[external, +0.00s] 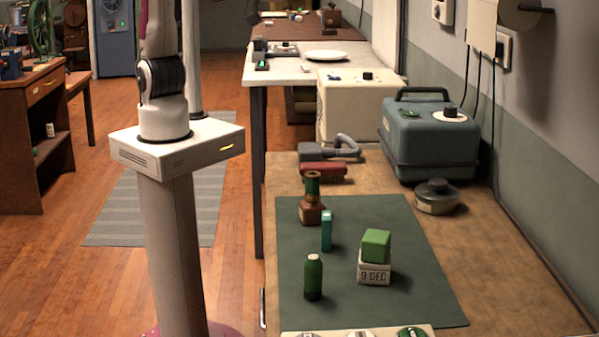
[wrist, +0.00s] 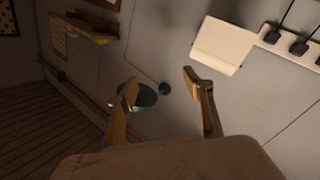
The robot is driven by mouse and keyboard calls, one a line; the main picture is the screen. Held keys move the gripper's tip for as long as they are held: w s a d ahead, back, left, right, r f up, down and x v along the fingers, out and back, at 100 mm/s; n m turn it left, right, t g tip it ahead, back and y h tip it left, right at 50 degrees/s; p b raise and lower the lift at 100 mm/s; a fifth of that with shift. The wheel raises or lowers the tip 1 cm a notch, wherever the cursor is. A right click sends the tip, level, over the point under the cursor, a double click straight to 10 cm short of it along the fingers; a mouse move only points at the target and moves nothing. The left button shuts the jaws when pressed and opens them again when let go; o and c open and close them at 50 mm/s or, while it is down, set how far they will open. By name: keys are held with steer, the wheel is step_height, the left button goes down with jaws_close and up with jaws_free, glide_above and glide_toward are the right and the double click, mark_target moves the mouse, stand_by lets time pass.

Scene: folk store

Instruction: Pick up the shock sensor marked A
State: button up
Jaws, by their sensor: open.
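I cannot make out a letter A on anything, so I cannot tell which thing is the shock sensor marked A. On the dark green mat (external: 365,222) stand a dark green cylinder (external: 314,278), a thin teal block (external: 327,231), a brown and reddish piece with a spool-like top (external: 311,200), and a green cube (external: 376,245) on a white block (external: 374,270) reading "9 DEC". My gripper (wrist: 160,88) is open and empty in the wrist view, its fingers wide apart, facing a wall. It is outside the external view.
A pale tray (external: 375,333) with several round pieces is cut off at the bottom edge. Behind the mat are a red tool (external: 323,172), a grey clamp-like tool (external: 330,149), a dark round canister (external: 437,197) and a blue-grey case (external: 440,140). The mat's front right is clear.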

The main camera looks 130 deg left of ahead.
steer(key=w+f+n+g+y, duration=0.1)
steer(key=w+f+n+y, duration=0.25)
steer(key=w+f, duration=0.35)
steer(key=m+g+y, duration=0.3)
steer(key=m, duration=0.2)
glide_toward(326, 231)
steer(key=a, duration=0.1)
steer(key=a+f, duration=0.1)
steer(key=a, duration=0.1)
steer(key=shift+s, duration=0.15)
steer(key=shift+x, duration=1.3)
steer(key=shift+a+r, duration=0.1)
